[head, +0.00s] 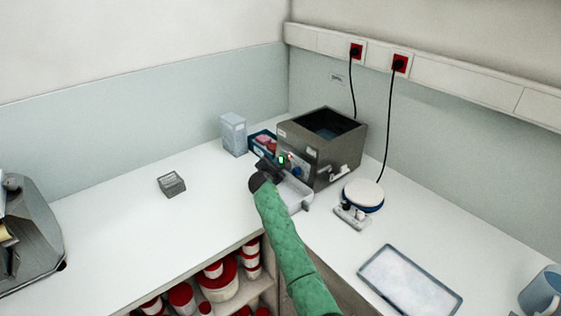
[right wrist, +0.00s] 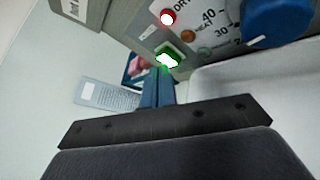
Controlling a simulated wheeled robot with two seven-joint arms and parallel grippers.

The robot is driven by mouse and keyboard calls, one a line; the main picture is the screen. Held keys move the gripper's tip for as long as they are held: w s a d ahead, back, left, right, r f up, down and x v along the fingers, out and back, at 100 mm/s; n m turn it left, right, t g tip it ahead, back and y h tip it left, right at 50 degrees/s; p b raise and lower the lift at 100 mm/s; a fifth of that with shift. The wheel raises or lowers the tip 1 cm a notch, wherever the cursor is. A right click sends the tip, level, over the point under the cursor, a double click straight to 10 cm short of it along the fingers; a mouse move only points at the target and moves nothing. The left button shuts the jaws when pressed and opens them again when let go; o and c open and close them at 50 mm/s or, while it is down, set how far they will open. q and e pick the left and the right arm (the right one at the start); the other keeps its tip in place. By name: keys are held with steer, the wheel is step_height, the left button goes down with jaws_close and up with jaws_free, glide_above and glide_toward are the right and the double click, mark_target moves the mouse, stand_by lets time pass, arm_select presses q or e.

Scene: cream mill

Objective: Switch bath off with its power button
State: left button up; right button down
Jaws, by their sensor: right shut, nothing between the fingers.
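The bath (head: 350,143) is a grey metal box with an open dark top, standing in the back corner of the counter. Its front panel carries a green-lit power button (right wrist: 172,52), a red lit lamp (right wrist: 168,18) and a blue knob (right wrist: 278,18) beside a number scale. My right gripper (head: 273,164) is shut and empty in front of the panel. In the right wrist view its blue fingertips (right wrist: 159,80) are just below the green button; I cannot tell whether they touch it. My left gripper is not in view.
A white tray (head: 301,203) lies in front of the bath. A pale box (head: 233,134) and a blue bin (head: 254,150) stand left of it. A white-topped round device (head: 363,194) stands to the right. The left counter is mostly clear around a small grey box (head: 171,185).

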steer(key=shift+w+d, duration=0.2)
steer(key=shift+d, duration=0.1)
steer(key=shift+s+a+p, duration=0.15)
steer(key=shift+p, duration=0.25)
steer(key=shift+a, duration=0.1)
steer(key=shift+s+a, duration=0.1)
steer(key=shift+s+a+r+p, duration=0.25)
steer(key=shift+s+a+p, duration=0.15)
steer(key=shift+s+a, duration=0.45)
arm_select(q)
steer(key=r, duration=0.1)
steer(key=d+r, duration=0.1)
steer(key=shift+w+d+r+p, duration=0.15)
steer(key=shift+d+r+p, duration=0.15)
steer(key=shift+p, duration=0.1)
arm_select(e)
steer(key=s+a, duration=0.1)
steer(key=a, duration=0.2)
steer(key=shift+s+r, duration=0.2)
steer(key=shift+s, duration=0.15)
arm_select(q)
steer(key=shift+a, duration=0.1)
arm_select(e)
steer(key=shift+f, duration=0.1)
